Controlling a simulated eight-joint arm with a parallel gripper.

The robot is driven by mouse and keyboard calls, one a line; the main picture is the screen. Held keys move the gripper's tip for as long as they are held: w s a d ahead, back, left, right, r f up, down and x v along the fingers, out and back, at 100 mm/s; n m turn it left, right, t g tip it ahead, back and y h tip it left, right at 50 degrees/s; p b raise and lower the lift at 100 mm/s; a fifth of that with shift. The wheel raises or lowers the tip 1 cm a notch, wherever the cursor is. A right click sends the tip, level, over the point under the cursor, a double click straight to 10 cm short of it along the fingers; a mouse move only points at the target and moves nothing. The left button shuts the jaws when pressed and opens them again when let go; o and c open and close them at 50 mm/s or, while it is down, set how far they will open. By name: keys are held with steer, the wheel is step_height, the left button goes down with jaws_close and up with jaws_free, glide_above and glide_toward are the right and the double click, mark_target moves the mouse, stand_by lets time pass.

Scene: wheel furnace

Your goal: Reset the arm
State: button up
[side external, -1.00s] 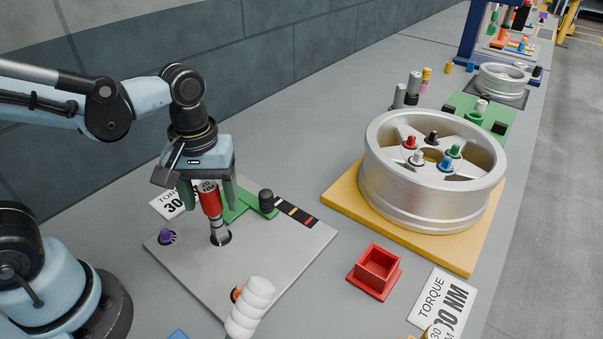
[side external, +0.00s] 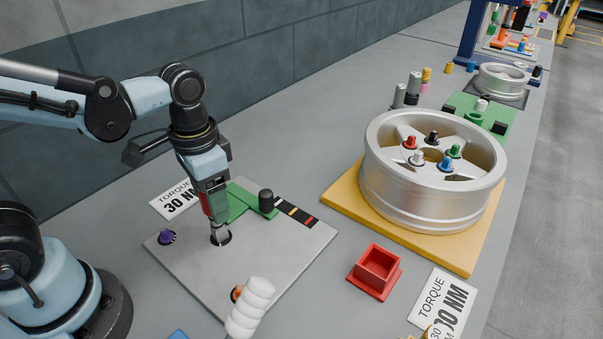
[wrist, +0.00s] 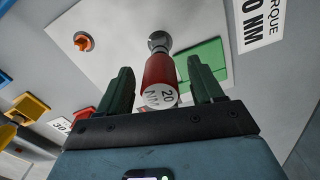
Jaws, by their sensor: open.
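My gripper (side external: 211,203) points down over the grey plate (side external: 275,262) with its jaws around a red tool. In the wrist view my gripper (wrist: 161,72) is open, with a gap between each dark green finger and the tool. The red tool (wrist: 160,76) is marked "20 NM" and has a metal shank. In the side view the shank (side external: 220,232) stands in a hole of the plate; my fingers hide most of the red body.
A silver wheel (side external: 385,185) with several coloured nuts stands on a yellow base (side external: 345,205) at right. A red square holder (side external: 376,270), a green block (side external: 240,203), a purple knob (side external: 166,237) and a white handle (side external: 250,308) are nearby.

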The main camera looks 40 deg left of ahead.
steer(key=m, duration=0.3)
steer(key=shift+m, duration=0.4)
stand_by(0.8)
